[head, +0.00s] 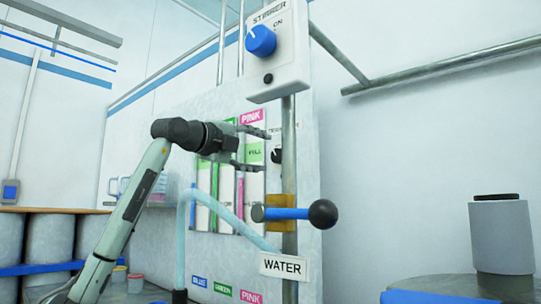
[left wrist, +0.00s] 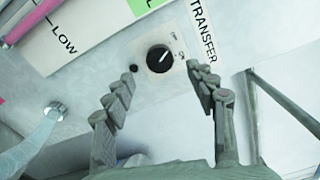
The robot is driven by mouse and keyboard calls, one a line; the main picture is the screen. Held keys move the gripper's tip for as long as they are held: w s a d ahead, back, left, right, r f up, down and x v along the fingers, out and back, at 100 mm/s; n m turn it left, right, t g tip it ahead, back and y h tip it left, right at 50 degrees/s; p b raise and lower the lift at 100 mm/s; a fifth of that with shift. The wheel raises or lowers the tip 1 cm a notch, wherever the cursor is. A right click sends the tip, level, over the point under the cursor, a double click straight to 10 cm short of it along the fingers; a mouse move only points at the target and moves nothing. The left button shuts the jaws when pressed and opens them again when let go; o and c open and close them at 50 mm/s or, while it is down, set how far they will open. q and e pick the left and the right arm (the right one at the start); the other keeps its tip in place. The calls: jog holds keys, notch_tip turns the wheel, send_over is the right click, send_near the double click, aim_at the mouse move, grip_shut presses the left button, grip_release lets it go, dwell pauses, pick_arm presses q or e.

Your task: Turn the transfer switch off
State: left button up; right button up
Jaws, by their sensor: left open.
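The transfer switch (left wrist: 159,58) is a round black knob on a white panel, beside a TRANSFER label (left wrist: 203,30) in the left wrist view. Its white pointer mark slants up and right in that view; the small print beside it is too small to read surely. In the head view the knob (head: 277,155) shows partly beyond my left gripper (head: 264,150). My left gripper is open, its two fingertips apart on either side of the knob in the left wrist view (left wrist: 160,74). Nothing is between them, and I cannot tell the remaining distance. My right gripper is not in view.
Above hangs the STIRRER box (head: 278,55) with a blue knob. Below is a lever with a black ball (head: 323,213) and a WATER sign (head: 283,266). A pale blue pipe (head: 225,213) passes under my gripper. A grey canister (head: 502,235) stands at right.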

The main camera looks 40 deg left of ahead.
pick_arm(q)
jog(key=s, duration=0.5)
jog(key=shift+s+a, duration=0.25)
jog(key=shift+s, duration=0.15)
